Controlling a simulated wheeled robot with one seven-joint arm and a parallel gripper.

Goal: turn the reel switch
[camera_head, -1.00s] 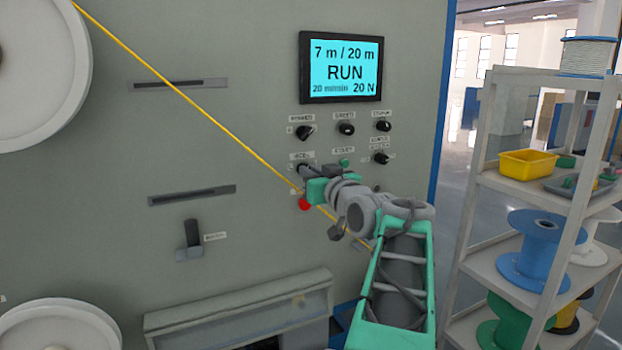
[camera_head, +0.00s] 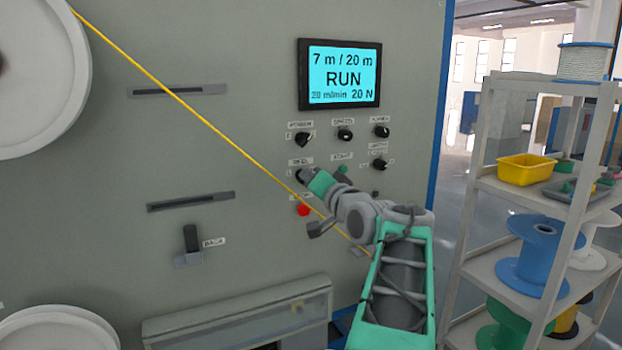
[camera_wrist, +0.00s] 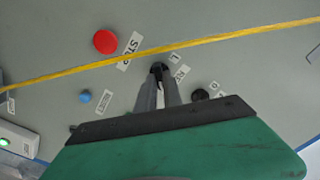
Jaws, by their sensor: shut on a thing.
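The reel switch (camera_head: 301,176) is a small dark knob under a "REEL" label on the grey machine panel, below the display. It also shows in the wrist view as a black knob (camera_wrist: 157,66) between the fingertips. My gripper (camera_head: 305,178) reaches it from the lower right, and its narrow grey fingers (camera_wrist: 158,74) are shut on the knob. The fingers and green gripper body hide part of the switch, so its exact pointing direction cannot be told.
A red stop button (camera_head: 303,209) sits just below the switch. A taut yellow cable (camera_head: 200,115) runs diagonally across the panel close to my gripper. The display (camera_head: 340,75) reads RUN, 7 m / 20 m. A shelf with spools (camera_head: 541,250) stands at the right.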

